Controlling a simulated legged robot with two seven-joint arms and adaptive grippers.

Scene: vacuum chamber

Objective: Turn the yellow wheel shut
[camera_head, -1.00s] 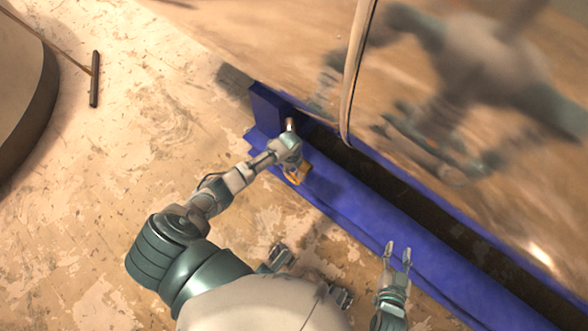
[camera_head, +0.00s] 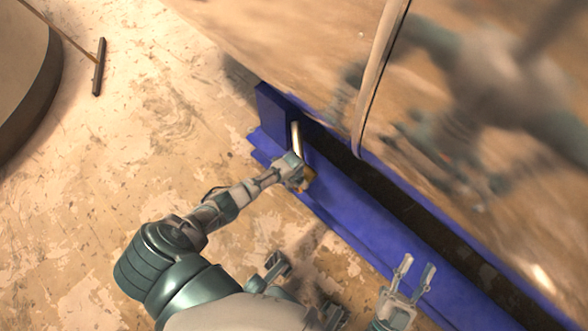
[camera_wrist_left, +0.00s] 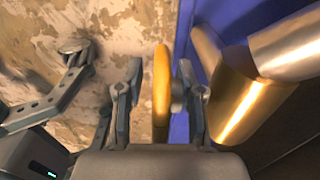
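The yellow wheel (camera_head: 309,178) shows in the head view as a small patch beside my left gripper (camera_head: 298,175), beside the blue frame. Most of it is hidden by the gripper. In the left wrist view the wheel (camera_wrist_left: 161,95) is seen edge-on as an upright yellow band. It stands between the two fingers of my left gripper (camera_wrist_left: 163,85), with a visible gap on each side, so the gripper looks open around the rim. My right gripper (camera_head: 416,263) is open and empty, over the blue frame at the lower right.
A metal pipe (camera_head: 296,138) rises just behind the wheel; a brassy cylinder (camera_wrist_left: 240,100) is close to the right finger in the wrist view. The blue frame (camera_head: 375,220) runs along the shiny chamber wall (camera_head: 480,110). The worn floor (camera_head: 170,110) at left is mostly clear.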

